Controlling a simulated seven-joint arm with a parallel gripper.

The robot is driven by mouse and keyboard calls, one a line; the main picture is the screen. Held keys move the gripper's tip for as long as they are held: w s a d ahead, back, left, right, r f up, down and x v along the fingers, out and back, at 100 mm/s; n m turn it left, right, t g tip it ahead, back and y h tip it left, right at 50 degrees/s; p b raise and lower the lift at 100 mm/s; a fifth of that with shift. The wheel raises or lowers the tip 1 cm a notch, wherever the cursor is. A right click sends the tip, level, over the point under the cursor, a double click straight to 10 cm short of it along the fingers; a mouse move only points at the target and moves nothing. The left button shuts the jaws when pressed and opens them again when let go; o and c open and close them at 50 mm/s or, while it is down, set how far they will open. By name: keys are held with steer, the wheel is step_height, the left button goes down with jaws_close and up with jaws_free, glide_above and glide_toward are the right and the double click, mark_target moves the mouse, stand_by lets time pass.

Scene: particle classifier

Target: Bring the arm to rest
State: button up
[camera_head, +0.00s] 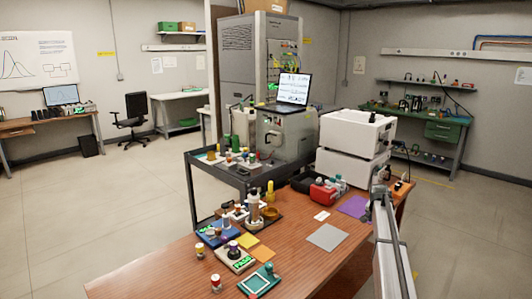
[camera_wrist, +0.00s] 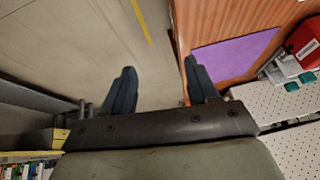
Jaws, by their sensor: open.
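My gripper (camera_wrist: 159,72) shows in the wrist view with its two dark fingers spread apart and nothing between them. The fingers point over the pale floor (camera_wrist: 80,45) and the edge of the wooden table (camera_wrist: 215,20). The right finger is close to the table edge in the picture; I cannot tell the height between them. In the head view my arm (camera_head: 392,255) reaches up from the bottom right along the table's right side. Its far end is small there, and the fingers cannot be made out.
A purple mat (camera_wrist: 235,50) lies on the table near the right finger. A red bin (camera_wrist: 305,42) and a white perforated surface (camera_wrist: 295,148) are at the right. In the head view, a white machine (camera_head: 352,150) stands behind the arm's end. Open floor lies left of the table.

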steer(key=s+d+f, duration=0.3)
steer(key=s+d, duration=0.1)
steer(key=d, duration=0.3)
steer(key=s+d+f, duration=0.2)
steer(key=s+f, duration=0.3)
steer(key=f, duration=0.2)
steer(key=s+a+f+n+g+y, duration=0.2)
steer(key=s+a+f+n+g, duration=0.2)
steer(key=s+a+f, duration=1.8)
steer(key=s+a+f+n+g, duration=0.1)
steer(key=s+a+f, duration=0.25)
steer(key=s, duration=0.25)
steer(key=s+a+f+n+g+y, duration=0.1)
steer(key=s+a+f, duration=0.25)
steer(key=s, duration=0.35)
steer(key=s+a+f+n+g, duration=0.1)
steer(key=s+a+f+g, duration=0.1)
steer(key=s+a+f, duration=0.3)
steer(key=s+a+n+g, duration=0.1)
steer(key=s+a, duration=0.2)
steer(key=s, duration=0.8)
steer(key=s+a+r+n+g, duration=0.1)
steer(key=s+a+g, duration=0.1)
steer(key=s, duration=1)
steer(key=shift+a+r+n, duration=0.15)
steer(key=shift+a+n, duration=0.25)
steer(key=shift+a, duration=0.1)
